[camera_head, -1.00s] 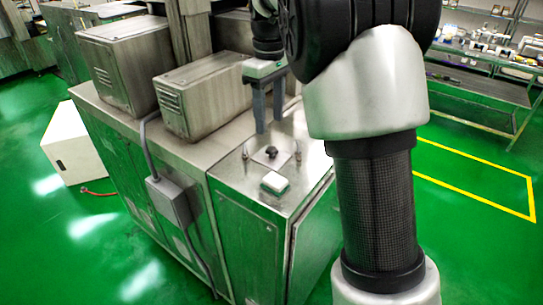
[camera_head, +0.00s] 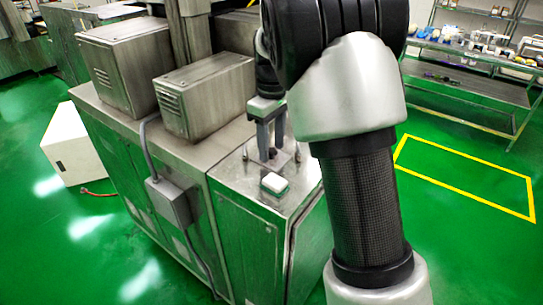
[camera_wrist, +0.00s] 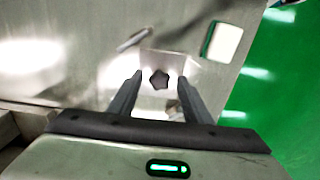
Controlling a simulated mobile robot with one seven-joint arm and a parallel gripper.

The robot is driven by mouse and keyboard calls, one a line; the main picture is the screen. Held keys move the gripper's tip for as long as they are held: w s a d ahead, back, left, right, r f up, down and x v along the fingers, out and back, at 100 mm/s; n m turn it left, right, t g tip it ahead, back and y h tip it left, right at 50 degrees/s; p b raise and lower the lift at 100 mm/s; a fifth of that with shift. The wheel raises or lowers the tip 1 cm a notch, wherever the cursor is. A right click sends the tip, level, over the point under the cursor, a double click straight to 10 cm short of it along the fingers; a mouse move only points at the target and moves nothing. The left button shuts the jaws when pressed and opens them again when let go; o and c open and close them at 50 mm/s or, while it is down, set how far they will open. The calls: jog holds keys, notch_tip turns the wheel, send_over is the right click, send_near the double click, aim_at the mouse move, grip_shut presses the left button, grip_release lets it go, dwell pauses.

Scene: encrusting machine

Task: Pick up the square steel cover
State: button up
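The square steel cover (camera_wrist: 178,61) lies flat on the machine's steel top, with a dark star-shaped knob (camera_wrist: 159,79) at its middle. In the head view the cover (camera_head: 283,160) is partly hidden behind my gripper. My gripper (camera_head: 268,157) points down over the cover, with its fingers close to the knob. In the wrist view the gripper (camera_wrist: 160,80) is open, with one finger on each side of the knob and a clear gap between. I cannot tell the exact height of the fingertips above the cover.
A white-topped square block (camera_head: 274,183) sits near the front edge of the steel top (camera_head: 237,178). Small metal pins (camera_wrist: 132,40) stand beside the cover. Two grey vented boxes (camera_head: 207,95) rise at the left. A shelf table (camera_head: 470,85) stands far right.

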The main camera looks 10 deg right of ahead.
grip_shut()
jog(key=shift+r, duration=0.1)
